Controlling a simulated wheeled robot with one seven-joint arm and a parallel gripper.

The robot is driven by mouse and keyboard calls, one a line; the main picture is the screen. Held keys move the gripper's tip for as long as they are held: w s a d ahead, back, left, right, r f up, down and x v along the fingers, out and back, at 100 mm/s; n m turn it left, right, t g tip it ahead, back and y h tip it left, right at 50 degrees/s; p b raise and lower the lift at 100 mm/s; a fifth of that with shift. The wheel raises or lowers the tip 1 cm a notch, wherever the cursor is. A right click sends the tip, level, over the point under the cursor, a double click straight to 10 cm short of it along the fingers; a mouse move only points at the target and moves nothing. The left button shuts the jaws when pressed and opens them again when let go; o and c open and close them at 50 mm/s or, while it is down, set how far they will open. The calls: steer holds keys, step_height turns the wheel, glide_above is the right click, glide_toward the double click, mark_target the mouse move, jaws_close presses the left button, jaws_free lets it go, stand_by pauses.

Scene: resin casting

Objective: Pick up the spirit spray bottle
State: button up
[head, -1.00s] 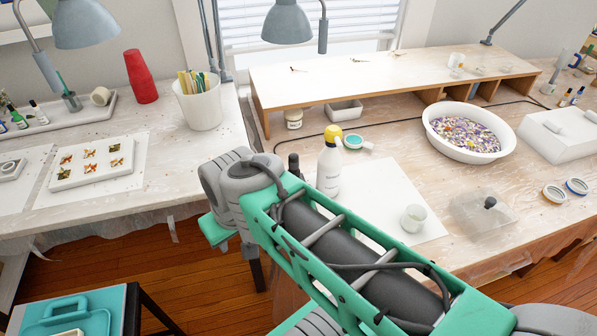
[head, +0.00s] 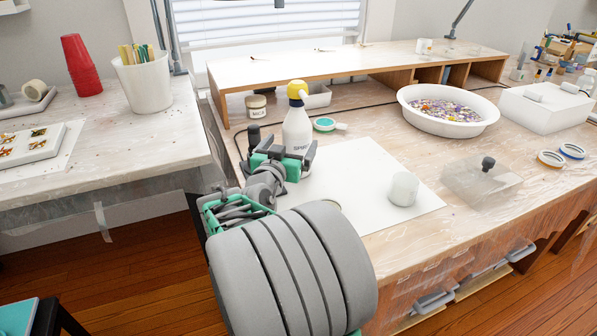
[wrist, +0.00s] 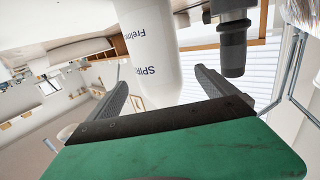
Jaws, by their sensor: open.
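In the wrist view the open fingers (wrist: 160,78) flank the bottle, with a visible gap on each side. I cannot tell how far the bottle is between them. The bottle's base is hidden behind my gripper in the head view.
A jar (head: 256,105), a teal tape roll (head: 324,125) and a translucent cup (head: 403,189) are nearby. The sheet's middle is clear.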

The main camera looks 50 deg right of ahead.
steer(key=shift+s+d+h, duration=0.15)
steer(key=shift+d+h, duration=0.25)
steer(key=shift+d, duration=0.5)
steer(key=x, duration=0.3)
steer(key=w+x, duration=0.1)
steer(key=x, duration=0.2)
steer(key=shift+d+r, duration=0.1)
steer(key=shift+d, duration=0.15)
steer(key=c, duration=1.8)
steer(key=shift+w+r, duration=0.1)
steer(key=shift+c, duration=1.2)
